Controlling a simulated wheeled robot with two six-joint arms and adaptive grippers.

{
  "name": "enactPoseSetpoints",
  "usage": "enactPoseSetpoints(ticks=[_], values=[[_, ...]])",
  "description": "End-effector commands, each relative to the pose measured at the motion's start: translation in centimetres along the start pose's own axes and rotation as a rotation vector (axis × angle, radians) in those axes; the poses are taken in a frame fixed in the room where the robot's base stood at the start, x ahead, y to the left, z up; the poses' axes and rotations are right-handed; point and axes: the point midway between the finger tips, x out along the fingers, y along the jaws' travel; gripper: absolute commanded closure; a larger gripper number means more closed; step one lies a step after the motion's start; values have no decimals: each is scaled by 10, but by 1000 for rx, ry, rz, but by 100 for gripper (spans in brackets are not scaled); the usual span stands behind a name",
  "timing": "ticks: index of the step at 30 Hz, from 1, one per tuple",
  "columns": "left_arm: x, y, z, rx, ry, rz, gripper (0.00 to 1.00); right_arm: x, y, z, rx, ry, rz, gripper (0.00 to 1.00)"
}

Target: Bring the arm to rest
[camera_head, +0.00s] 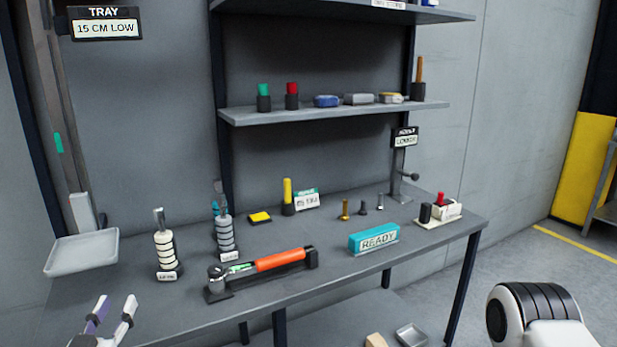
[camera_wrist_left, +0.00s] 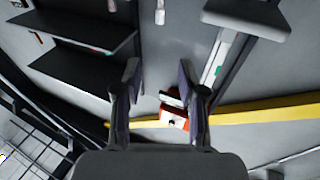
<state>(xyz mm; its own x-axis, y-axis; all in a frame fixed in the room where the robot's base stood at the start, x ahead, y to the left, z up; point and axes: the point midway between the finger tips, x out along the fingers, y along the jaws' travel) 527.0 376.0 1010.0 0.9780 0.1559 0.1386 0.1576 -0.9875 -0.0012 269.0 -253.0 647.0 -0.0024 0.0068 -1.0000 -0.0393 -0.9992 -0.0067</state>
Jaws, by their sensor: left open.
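My left gripper (camera_head: 116,305) is at the lower left of the head view, with its two fingers apart and nothing between them. It appears in front of the table's near left edge. In the left wrist view the open gripper (camera_wrist_left: 160,82) faces away from the table top; an orange-red object (camera_wrist_left: 174,118) shows beyond its fingers, too small to identify. My right arm (camera_head: 540,315) shows only as a white and black link at the lower right; its gripper is out of the picture.
The grey table (camera_head: 330,232) holds an orange-handled tool (camera_head: 280,260), a teal READY block (camera_head: 373,240), ringed posts (camera_head: 165,252) and a small yellow block (camera_head: 260,217). A grey tray (camera_head: 82,252) hangs at left, near my left gripper. A shelf (camera_head: 330,112) is above.

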Motion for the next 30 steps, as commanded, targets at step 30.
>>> enactPoseSetpoints(ticks=[30], values=[[-297,87,320,156,-1582,218,60,-5,0,0,0,0,0,60]])
